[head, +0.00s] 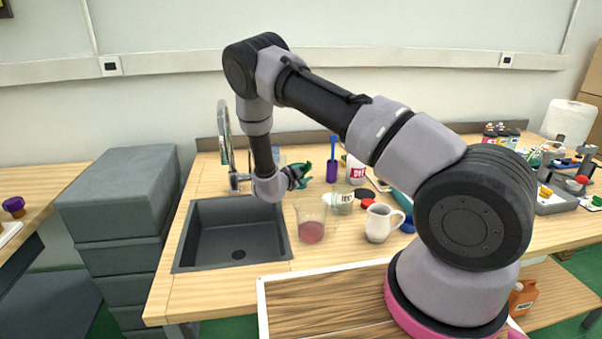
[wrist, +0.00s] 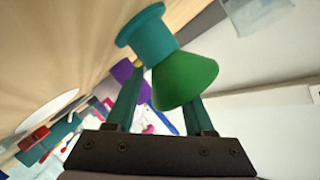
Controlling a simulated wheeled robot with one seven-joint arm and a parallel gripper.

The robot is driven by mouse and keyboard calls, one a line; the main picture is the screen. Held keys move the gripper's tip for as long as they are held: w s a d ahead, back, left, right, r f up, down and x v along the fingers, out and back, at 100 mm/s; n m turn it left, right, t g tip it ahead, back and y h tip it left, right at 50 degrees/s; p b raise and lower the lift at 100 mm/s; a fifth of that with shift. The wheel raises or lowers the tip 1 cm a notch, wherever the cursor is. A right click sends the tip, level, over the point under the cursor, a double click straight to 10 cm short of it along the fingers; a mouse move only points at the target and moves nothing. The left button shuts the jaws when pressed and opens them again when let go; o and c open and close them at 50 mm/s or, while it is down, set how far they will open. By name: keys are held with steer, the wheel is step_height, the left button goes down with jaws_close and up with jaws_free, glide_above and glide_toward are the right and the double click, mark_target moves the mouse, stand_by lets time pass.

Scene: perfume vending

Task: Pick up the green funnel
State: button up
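The green funnel (wrist: 185,80) is a dark green cone, large and close in the wrist view, tilted in the picture. Its narrow end meets a teal flanged piece (wrist: 148,36); I cannot tell whether this is part of it or a separate holder. My gripper (wrist: 164,88) has its two teal fingers apart, one on each side of the cone. The cone hides the right fingertip, and contact is unclear. In the head view my gripper (head: 303,176) points right, beyond the sink's far right corner, with the green funnel hard to separate from the fingers.
A dark sink (head: 232,240) lies at left. A beaker with red liquid (head: 311,226), a white jug (head: 379,223) and a purple bottle (head: 332,170) stand near my gripper on the wooden counter (head: 200,190). A wooden tray (head: 330,303) is in front. The right counter is cluttered.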

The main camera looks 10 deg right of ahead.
jaws_close()
steer(key=shift+s, duration=0.1)
steer(key=shift+f, duration=0.1)
